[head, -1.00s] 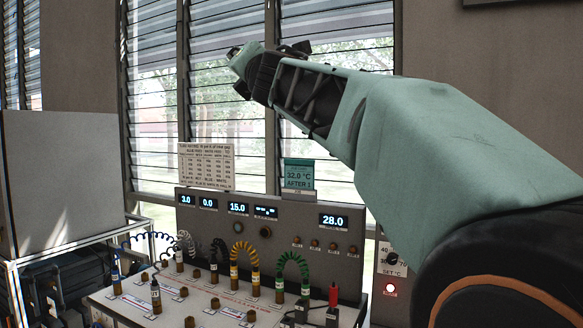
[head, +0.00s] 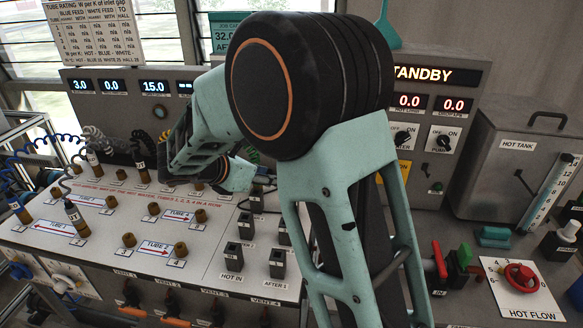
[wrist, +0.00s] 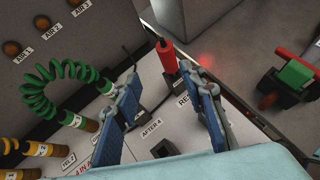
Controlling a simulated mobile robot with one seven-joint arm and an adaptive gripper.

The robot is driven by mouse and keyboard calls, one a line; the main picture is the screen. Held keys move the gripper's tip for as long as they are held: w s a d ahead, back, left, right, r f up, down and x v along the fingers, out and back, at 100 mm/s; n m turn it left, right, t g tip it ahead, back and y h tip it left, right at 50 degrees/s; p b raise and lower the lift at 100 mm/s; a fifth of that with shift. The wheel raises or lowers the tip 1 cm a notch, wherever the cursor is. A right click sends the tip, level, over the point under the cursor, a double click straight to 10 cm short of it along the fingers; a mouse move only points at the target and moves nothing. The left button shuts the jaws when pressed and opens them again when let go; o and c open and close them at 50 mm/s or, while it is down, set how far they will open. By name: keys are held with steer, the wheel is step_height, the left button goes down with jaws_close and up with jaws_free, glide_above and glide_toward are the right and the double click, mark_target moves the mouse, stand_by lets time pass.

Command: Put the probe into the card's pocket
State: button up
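The red probe (wrist: 166,56) stands in the holder whose label begins "RE", at the panel's corner in the wrist view. In the head view my arm hides it. My gripper (wrist: 160,75) is open, with its blue-padded fingers to either side of the line to the probe; nothing is held. I cannot tell how far the probe is from the fingertips. The teal job card (head: 226,36) is partly covered by my arm; it reads 32.0 and AFTER. The black AFTER 1 pocket (head: 277,263) looks empty, at the panel's front edge.
The HOT IN pocket (head: 232,257) is left of AFTER 1, and the AFTER 4 pocket (wrist: 165,149) lies below the gripper fingers. A green coiled hose (wrist: 50,95) is left of them. A hot tank (head: 518,150) and red valve (head: 520,277) are at right.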

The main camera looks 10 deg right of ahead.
steer(key=shift+s+d+b+x, duration=0.15)
steer(key=shift+b+x, duration=0.5)
steer(key=shift+x, duration=1.1)
steer(key=shift+s+d+b+x, duration=0.2)
steer(key=shift+b+x, duration=0.5)
steer(key=shift+x, duration=1.05)
steer(key=shift+s+a+b+x, duration=0.2)
steer(key=shift+b+x, duration=0.45)
steer(key=shift+x, duration=1.1)
steer(key=shift+d+f, duration=0.1)
steer(key=shift+f, duration=0.05)
jaws_close()
